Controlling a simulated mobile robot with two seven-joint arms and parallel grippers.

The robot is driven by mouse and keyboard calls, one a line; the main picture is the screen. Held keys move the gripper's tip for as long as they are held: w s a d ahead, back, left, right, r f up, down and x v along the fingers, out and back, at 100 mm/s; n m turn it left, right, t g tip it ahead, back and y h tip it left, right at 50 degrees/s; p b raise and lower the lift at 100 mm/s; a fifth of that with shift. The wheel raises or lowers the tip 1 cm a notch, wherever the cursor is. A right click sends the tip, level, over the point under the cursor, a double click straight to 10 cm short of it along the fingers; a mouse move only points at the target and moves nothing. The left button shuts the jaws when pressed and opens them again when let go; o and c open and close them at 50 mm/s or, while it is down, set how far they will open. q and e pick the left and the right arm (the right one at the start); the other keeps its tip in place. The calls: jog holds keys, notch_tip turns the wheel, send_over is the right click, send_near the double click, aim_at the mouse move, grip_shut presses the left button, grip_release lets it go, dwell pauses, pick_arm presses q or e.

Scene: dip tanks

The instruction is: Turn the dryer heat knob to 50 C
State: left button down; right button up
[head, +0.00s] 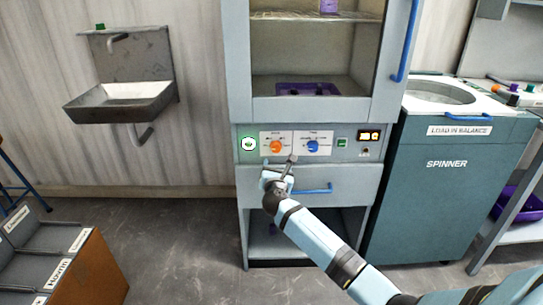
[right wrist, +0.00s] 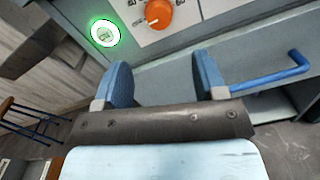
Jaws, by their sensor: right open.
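The dryer (head: 245,185) stands in the middle of the head view with a control panel below its window. The orange knob (head: 276,147) sits on the left part of the panel, with a blue knob (head: 313,147) to its right. My right gripper (head: 291,162) is in front of the panel, just below and between the knobs. In the right wrist view the orange knob (right wrist: 158,14) is ahead of the open, empty fingers (right wrist: 207,80), apart from them. My left gripper is not seen.
A round green-lit button (head: 249,143) is at the panel's left end. A blue drawer handle (head: 312,189) is just below my right gripper. The spinner (head: 432,185) stands close on the right. A sink (head: 120,100) hangs on the left wall, with clear floor below.

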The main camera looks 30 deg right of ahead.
aim_at(275, 150)
jog(key=b+x, duration=0.2)
jog(key=x, duration=0.4)
jog(key=shift+f, duration=0.2)
jog(key=b+x, duration=0.1)
jog(key=x, duration=0.2)
jog(key=shift+w+d+r, duration=0.1)
jog(key=shift+w+d, duration=0.1)
jog(key=shift+w, duration=0.15)
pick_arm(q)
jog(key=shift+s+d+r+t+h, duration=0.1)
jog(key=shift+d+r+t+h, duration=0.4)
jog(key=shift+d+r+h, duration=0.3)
pick_arm(e)
jog(key=shift+w+d+r, duration=0.1)
jog(key=shift+w+d, duration=0.2)
jog(key=shift+w, duration=0.15)
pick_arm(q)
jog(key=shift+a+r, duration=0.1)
pick_arm(e)
jog(key=c, duration=0.9)
